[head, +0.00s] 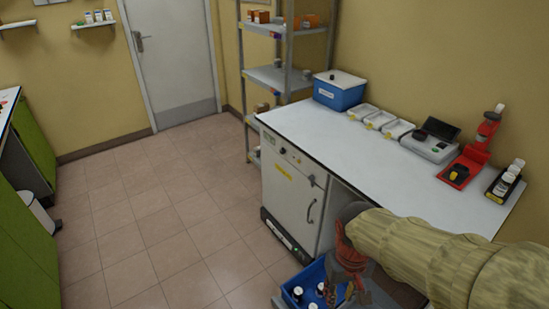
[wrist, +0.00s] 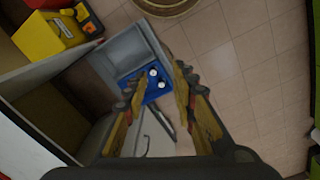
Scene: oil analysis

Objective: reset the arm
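My arm, in a tan sleeve (head: 440,255), reaches from the lower right toward the front of the white bench. My gripper (head: 345,275) hangs at its end, partly cut off by the bottom edge of the head view. In the wrist view my gripper (wrist: 158,85) has its two yellow-and-black fingers spread apart, with nothing held between them. A blue bin (wrist: 158,95) with white-capped bottles shows beyond the fingers. The same blue bin (head: 290,292) is beside my gripper in the head view, partly hidden by it.
A white cabinet (head: 290,195) stands under the bench top (head: 330,130). On the bench are a blue box (head: 340,95), white trays, a grey instrument (head: 428,148), a red device (head: 470,165) and a bottle rack (head: 505,180). Open tiled floor (head: 150,220) lies left.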

